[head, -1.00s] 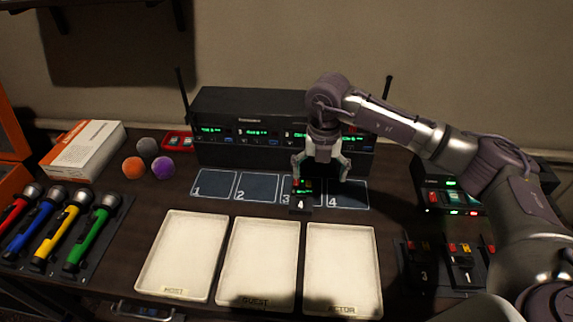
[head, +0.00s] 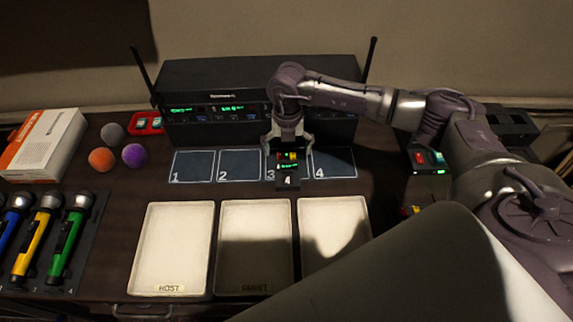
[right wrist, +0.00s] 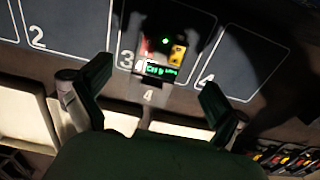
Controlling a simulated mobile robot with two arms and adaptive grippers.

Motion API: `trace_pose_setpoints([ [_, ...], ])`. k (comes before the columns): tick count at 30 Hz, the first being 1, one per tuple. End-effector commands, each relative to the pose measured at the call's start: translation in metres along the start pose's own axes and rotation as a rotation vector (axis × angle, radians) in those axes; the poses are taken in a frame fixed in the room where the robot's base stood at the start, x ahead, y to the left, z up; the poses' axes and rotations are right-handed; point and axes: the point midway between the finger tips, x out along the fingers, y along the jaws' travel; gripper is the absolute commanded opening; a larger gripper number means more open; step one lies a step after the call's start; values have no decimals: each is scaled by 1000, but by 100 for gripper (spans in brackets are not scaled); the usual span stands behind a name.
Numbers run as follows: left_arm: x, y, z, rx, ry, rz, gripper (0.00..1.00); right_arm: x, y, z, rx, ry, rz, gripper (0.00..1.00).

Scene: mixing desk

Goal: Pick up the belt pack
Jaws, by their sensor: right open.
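The belt pack (head: 289,183) is a small black box marked 4, with a green-lit display and red and yellow parts on top. It sits at the numbered squares, over square 3 and beside square 4. My right gripper (head: 290,145) is open just behind and above it in the head view, and the gap between them is hard to judge there. In the right wrist view the pack (right wrist: 162,60) shows beyond the open fingers (right wrist: 152,100), with nothing between them. My left gripper is not in view.
A black receiver rack (head: 215,75) with antennas stands behind the squares. Three white trays (head: 172,240) lie in front. Microphones (head: 65,235), foam balls (head: 102,160) and a box (head: 42,145) are at left. My arm covers much of the right side.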

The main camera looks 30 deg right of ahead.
Motion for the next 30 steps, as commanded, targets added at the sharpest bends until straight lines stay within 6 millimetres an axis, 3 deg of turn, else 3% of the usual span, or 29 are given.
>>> trace_pose_setpoints([
  [3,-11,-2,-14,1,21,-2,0,14,1,-3,0,5,-2,98],
  [9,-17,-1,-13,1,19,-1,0,43,2,-4,2,4,-1,98],
  [18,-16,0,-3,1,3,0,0,49,1,-3,0,1,0,98],
  [30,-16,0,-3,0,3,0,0,49,1,-3,1,1,0,33],
])
